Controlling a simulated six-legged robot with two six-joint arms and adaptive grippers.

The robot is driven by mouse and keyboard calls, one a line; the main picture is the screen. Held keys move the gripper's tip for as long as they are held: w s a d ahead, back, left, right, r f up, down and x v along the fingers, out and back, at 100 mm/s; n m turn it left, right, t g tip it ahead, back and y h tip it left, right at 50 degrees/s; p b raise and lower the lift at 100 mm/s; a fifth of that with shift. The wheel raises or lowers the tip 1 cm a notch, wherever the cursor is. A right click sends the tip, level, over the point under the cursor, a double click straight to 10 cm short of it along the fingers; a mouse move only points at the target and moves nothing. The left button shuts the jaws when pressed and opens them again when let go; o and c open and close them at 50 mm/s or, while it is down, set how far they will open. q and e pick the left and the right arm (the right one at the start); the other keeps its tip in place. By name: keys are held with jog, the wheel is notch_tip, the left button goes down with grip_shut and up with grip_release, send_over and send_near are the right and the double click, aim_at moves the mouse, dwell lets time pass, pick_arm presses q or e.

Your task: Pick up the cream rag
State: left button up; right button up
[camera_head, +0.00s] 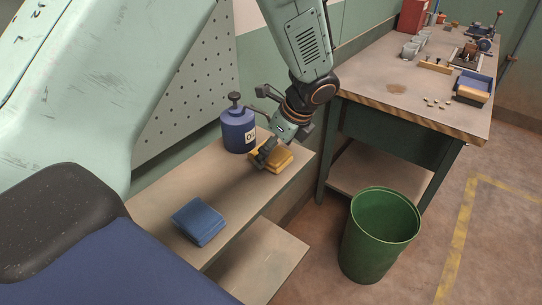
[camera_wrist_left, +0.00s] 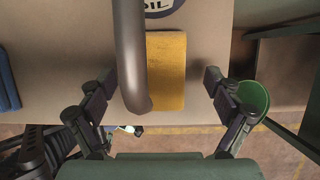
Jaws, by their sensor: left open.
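No clearly cream rag shows. A folded mustard-yellow cloth (camera_head: 284,158) lies on the bench shelf (camera_head: 165,190) near its right end. My left gripper (camera_head: 268,152) is over this cloth and hides part of it. In the left wrist view, the yellow cloth (camera_wrist_left: 166,72) lies between the two spread fingers of my left gripper (camera_wrist_left: 158,88), apart from both. The jaws are open and empty. A folded blue cloth (camera_head: 200,221) lies nearer on the same shelf. My right gripper is in neither view.
A blue oil can (camera_head: 238,128) stands just left of the yellow cloth. In the wrist view, a dark curved tube (camera_wrist_left: 130,55) crosses close beside the cloth. A green bin (camera_head: 380,235) stands on the floor at right. A workbench (camera_head: 385,85) stands behind.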

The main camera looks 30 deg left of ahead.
pick_arm(q)
jog(key=shift+w, duration=0.15)
jog(key=shift+s+a, duration=0.15)
jog(key=shift+s, duration=0.05)
jog(key=shift+c, duration=0.6)
jog(key=shift+s+r, duration=0.35)
jog(key=shift+s, duration=0.2)
jog(key=c, duration=0.3)
jog(key=shift+d, duration=0.25)
jog(key=shift+c, duration=0.8)
jog(key=shift+w+a+f, duration=0.15)
jog(key=shift+w+f, duration=0.15)
jog(key=shift+w, duration=0.2)
jog(key=c, duration=0.4)
jog(key=shift+s+r, duration=0.2)
jog(key=shift+s, duration=0.2)
jog(key=c, duration=0.4)
jog(key=shift+o, duration=0.2)
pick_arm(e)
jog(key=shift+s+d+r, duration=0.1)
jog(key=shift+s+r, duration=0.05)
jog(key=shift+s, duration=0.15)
pick_arm(q)
jog(key=shift+w, duration=0.2)
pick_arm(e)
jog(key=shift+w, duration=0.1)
